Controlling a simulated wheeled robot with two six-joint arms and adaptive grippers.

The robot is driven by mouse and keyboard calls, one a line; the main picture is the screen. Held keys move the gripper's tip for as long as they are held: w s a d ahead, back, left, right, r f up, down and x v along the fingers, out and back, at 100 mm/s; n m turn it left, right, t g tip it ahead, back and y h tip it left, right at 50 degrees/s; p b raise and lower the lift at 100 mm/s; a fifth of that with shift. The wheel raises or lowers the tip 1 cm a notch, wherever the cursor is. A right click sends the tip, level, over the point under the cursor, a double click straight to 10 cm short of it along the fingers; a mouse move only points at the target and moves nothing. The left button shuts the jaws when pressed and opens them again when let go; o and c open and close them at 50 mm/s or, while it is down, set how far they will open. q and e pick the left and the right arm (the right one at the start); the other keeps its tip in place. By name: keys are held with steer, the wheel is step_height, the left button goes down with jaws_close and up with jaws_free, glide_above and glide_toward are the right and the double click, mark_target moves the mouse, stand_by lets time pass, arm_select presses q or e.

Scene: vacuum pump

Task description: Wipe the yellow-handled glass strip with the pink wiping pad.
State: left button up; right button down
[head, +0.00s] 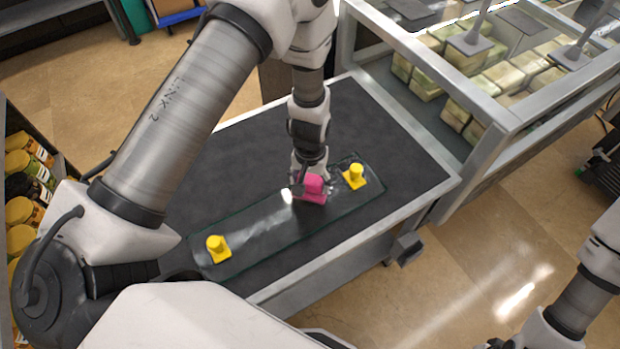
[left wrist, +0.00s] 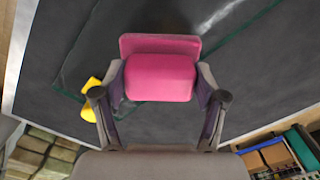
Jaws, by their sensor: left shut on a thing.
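The glass strip (head: 262,228) is a long clear pane with dark green edges lying on the dark table top (head: 395,150). One yellow handle (head: 218,247) stands near its left end and another yellow handle (head: 355,175) near its right end. My left gripper (head: 309,182) is shut on the pink wiping pad (head: 313,190), which is over the strip just left of the right handle. The left wrist view shows the pink pad (left wrist: 160,75) between both fingers, with a yellow handle (left wrist: 91,98) partly hidden behind the left finger. I cannot tell whether the pad touches the glass. My right gripper is not seen.
A metal-framed case (head: 480,140) with several pale green blocks stands at the right behind the table. A shelf with yellow-lidded jars (head: 22,212) is at the far left. The table top behind the strip is clear.

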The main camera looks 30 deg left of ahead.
arm_select(q)
steer(key=shift+d+r, duration=0.1)
steer(key=shift+d, duration=0.05)
stand_by(0.3)
steer(key=shift+f+b, duration=0.7)
steer(key=shift+f, duration=0.3)
